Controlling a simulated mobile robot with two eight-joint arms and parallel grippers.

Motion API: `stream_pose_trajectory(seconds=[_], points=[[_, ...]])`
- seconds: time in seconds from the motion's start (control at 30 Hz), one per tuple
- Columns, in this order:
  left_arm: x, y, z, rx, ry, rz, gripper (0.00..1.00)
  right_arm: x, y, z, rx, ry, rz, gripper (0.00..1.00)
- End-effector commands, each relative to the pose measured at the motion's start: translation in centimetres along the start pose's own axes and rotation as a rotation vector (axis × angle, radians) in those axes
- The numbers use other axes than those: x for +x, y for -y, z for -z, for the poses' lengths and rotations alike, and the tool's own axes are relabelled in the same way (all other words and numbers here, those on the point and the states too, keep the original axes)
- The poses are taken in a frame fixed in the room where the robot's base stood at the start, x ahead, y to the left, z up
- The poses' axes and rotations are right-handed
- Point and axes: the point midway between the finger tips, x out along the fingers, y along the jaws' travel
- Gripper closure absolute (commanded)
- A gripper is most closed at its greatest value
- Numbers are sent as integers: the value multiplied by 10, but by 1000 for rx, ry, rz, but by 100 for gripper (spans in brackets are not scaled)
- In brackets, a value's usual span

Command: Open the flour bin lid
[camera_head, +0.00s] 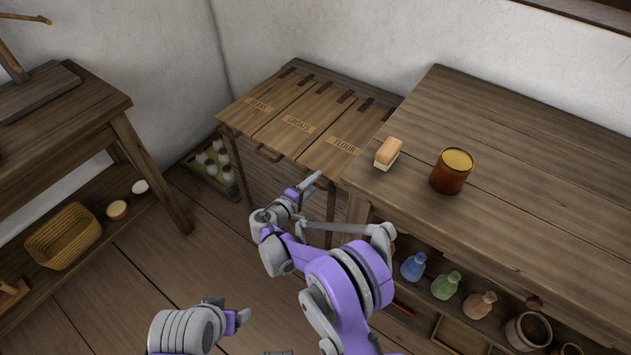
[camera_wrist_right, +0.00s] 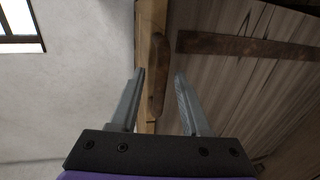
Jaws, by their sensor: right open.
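The flour bin lid (camera_head: 343,146), marked FLOUR, is the rightmost of three wooden lids on the bin chest. It lies flat and shut, with dark hinge straps at the back. My right gripper (camera_head: 308,186) is open and empty at the lid's front edge. In the right wrist view, a dark wooden handle (camera_wrist_right: 157,75) on a pale wooden edge shows between the open fingers of the right gripper (camera_wrist_right: 157,90). I cannot tell whether they touch it. My left gripper (camera_head: 238,320) is low over the floor; its finger opening is unclear.
The groats lid (camera_head: 300,124) and another lid adjoin on the left, both shut. A worktop (camera_head: 500,130) on the right carries a brush-like block (camera_head: 388,153) and a brown pot (camera_head: 452,172). Bottles stand on the shelf below. A bottle crate (camera_head: 212,168) stands left of the chest.

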Motion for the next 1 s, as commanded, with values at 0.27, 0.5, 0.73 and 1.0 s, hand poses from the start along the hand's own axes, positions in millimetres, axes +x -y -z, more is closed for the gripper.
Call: stream_pose_trajectory(seconds=[0.27,0.5,0.73,1.0], points=[[0,0,0,0,0,0,23,0,0,0,0,0,0,91],[0,0,0,0,0,0,23,0,0,0,0,0,0,100],[0,0,0,0,0,0,23,0,0,0,0,0,0,100],[0,0,0,0,0,0,23,0,0,0,0,0,0,100]])
